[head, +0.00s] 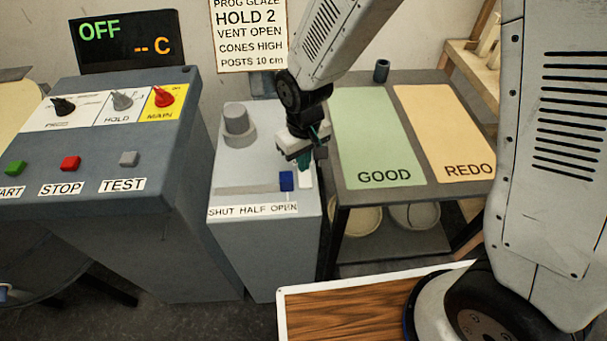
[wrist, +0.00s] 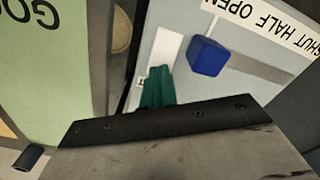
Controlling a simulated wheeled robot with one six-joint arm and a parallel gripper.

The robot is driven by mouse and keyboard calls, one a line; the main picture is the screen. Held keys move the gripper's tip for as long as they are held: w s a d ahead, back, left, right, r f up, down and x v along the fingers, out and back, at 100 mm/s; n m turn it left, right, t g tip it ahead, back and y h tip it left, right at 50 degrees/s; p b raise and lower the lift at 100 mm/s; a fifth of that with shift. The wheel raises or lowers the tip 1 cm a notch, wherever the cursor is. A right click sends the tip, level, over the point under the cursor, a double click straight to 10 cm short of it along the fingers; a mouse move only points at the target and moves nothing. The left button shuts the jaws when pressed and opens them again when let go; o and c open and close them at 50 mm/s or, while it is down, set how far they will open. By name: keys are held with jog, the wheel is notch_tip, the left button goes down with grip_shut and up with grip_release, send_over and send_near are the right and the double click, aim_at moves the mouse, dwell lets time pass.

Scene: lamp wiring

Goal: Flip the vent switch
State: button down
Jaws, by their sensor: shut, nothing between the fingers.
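The grey vent box (head: 262,235) carries the label SHUT HALF OPEN (head: 253,209) along its front edge. A blue knob (head: 286,181) sits at the OPEN end of a dark slot; it also shows in the wrist view (wrist: 207,57). Right of it is a white upright plate (head: 306,177), also in the wrist view (wrist: 167,48); I cannot tell which of the two is the vent switch. My gripper (head: 304,163) points down with its teal fingers shut and empty. In the wrist view its fingertips (wrist: 157,78) cover the plate's lower end, beside the blue knob; contact is unclear.
A large grey dial (head: 238,125) stands at the box's back left. The control panel (head: 125,150) with knobs and buttons is at left, its display (head: 126,41) reading OFF. A table with green GOOD (head: 372,130) and yellow REDO (head: 445,130) mats is close on the right.

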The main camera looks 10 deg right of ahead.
jog(key=shift+f, duration=0.35)
jog(key=shift+r, duration=3.5)
jog(key=shift+s, duration=0.1)
jog(key=s+d+r+m+t, duration=0.1)
jog(key=s+d+r+m, duration=0.4)
jog(key=s+d+r, duration=1.3)
jog(key=s+d, duration=0.1)
jog(key=d, duration=0.1)
jog(key=shift+s+d+r+m, duration=0.15)
jog(key=shift+d+r+m, duration=0.15)
jog(key=shift+d, duration=0.1)
